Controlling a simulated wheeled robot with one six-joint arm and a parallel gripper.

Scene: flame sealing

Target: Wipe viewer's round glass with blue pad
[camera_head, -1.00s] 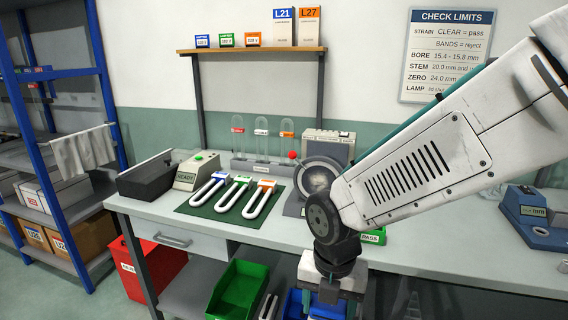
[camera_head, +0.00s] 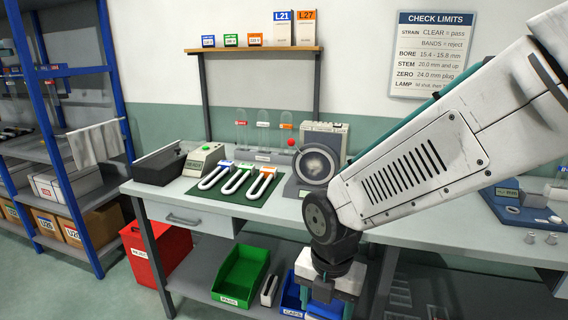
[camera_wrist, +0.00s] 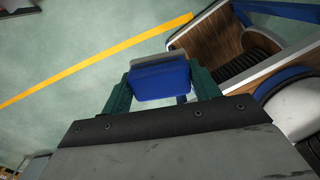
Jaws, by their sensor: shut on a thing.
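The viewer is a grey unit with a round glass (camera_head: 317,163) in a dark ring, standing on the bench. The glass looks hazy, with a paler patch in its middle. My gripper (camera_head: 328,304) hangs low in front of the bench, below and apart from the glass, and its fingertips are hard to make out there. In the wrist view my gripper (camera_wrist: 160,84) is shut on the blue pad (camera_wrist: 162,81), with a dark green finger on each side. The pad has a paler band along its upper side.
A green mat (camera_head: 222,192) with several U-shaped tubes lies left of the viewer. A red-topped knob (camera_head: 291,143) stands beside it. Under the bench are a green bin (camera_head: 240,275), a blue bin (camera_head: 291,298) and a red bin (camera_head: 155,252). Blue shelving (camera_head: 62,140) stands left.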

